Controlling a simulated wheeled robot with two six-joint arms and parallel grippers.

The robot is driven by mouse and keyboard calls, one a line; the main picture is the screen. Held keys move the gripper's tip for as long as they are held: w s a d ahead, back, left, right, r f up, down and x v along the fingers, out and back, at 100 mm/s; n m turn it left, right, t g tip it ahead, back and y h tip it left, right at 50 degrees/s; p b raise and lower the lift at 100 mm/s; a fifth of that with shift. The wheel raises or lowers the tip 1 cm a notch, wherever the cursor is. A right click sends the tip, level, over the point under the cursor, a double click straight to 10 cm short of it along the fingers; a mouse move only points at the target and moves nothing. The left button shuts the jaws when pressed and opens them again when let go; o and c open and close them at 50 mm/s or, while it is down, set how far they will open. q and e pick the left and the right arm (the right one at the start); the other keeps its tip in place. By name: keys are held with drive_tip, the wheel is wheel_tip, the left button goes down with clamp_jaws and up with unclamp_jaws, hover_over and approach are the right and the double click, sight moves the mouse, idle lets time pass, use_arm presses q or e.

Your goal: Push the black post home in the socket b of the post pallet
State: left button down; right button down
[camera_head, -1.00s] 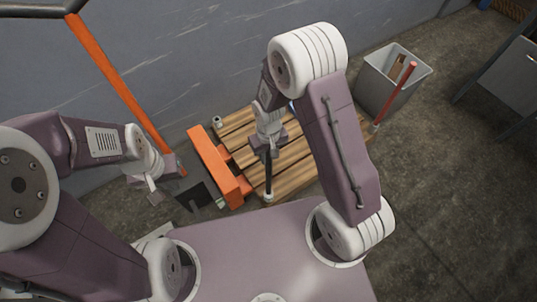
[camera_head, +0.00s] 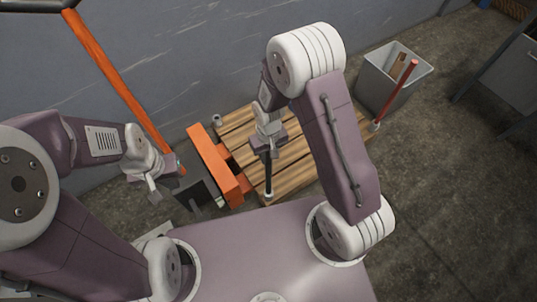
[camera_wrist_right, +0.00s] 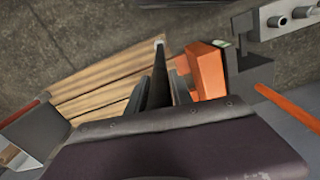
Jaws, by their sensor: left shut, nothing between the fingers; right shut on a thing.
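The black post (camera_head: 268,175) stands roughly upright, its lower end at the pale socket (camera_head: 269,197) on the near corner of the wooden post pallet (camera_head: 297,172). My right gripper (camera_head: 268,150) is shut on its upper part. In the right wrist view the black post (camera_wrist_right: 160,82) runs away from me to the pale socket (camera_wrist_right: 159,41). How deep it sits in the socket I cannot tell, and no letter is readable. My left gripper (camera_head: 154,194) is shut and empty, left of the pallet.
A red post (camera_head: 396,93) stands at the pallet's right corner, beside a grey bin (camera_head: 407,72). Another pale socket (camera_head: 217,120) at the back left looks empty. An orange pallet truck (camera_head: 216,165) with a long orange handle (camera_head: 112,80) adjoins the pallet's left side.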

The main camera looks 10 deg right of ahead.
drive_tip(key=c, duration=1.1)
unclamp_jaws()
drive_tip(key=shift+o, duration=0.2)
wheel_tip(320, 180, up, 8)
drive_tip(key=p, duration=0.3)
drive_tip(key=shift+r+p, duration=0.1)
drive_tip(key=shift+p, duration=0.3)
drive_tip(key=shift+r, duration=0.45)
